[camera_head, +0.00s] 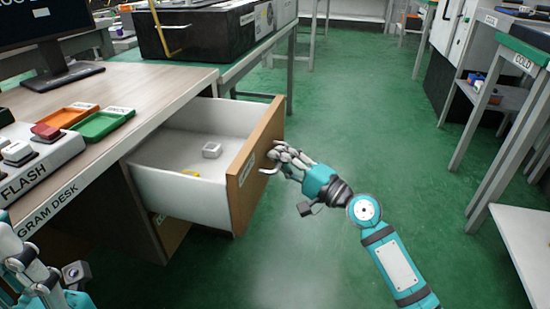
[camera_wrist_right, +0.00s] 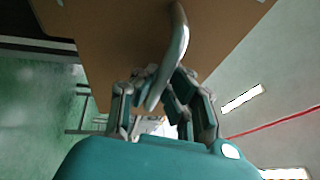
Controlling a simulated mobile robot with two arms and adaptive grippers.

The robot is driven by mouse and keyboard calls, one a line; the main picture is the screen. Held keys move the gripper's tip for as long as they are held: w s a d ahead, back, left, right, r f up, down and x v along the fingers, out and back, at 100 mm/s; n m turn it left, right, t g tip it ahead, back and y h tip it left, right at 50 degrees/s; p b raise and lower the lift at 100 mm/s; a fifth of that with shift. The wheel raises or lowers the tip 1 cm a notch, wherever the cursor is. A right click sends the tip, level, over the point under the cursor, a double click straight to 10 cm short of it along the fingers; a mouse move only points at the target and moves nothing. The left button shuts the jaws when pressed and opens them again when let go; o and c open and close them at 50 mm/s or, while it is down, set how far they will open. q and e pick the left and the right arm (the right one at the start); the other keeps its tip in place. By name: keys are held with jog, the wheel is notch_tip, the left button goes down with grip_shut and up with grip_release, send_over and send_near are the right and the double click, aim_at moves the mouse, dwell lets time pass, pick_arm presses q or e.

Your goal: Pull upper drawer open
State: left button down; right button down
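The upper drawer (camera_head: 165,178) of the wooden desk stands far out. Its inside is white and its wooden front (camera_head: 253,160) faces right. The curved metal handle (camera_head: 268,169) is on that front. My right gripper (camera_head: 280,157) is at the handle. In the right wrist view the handle (camera_wrist_right: 178,45) runs between the fingers of my right gripper (camera_wrist_right: 158,95), which look closed around it. My left gripper (camera_head: 35,275) shows only partly at the lower left, away from the drawer; its fingertips are unclear.
A small white box (camera_head: 211,150) and a yellow item (camera_head: 190,173) lie in the drawer. A lower wooden drawer front (camera_head: 172,232) shows beneath. Green (camera_head: 103,123) and orange (camera_head: 68,115) trays sit on the desk. Green floor (camera_head: 400,150) to the right is clear.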

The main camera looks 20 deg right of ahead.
jog(key=shift+a+f, duration=0.1)
jog(key=shift+f, duration=0.1)
jog(key=c, duration=1.4)
grip_release()
jog(key=shift+r, duration=0.1)
jog(key=shift+s, duration=0.1)
jog(key=v, duration=1.2)
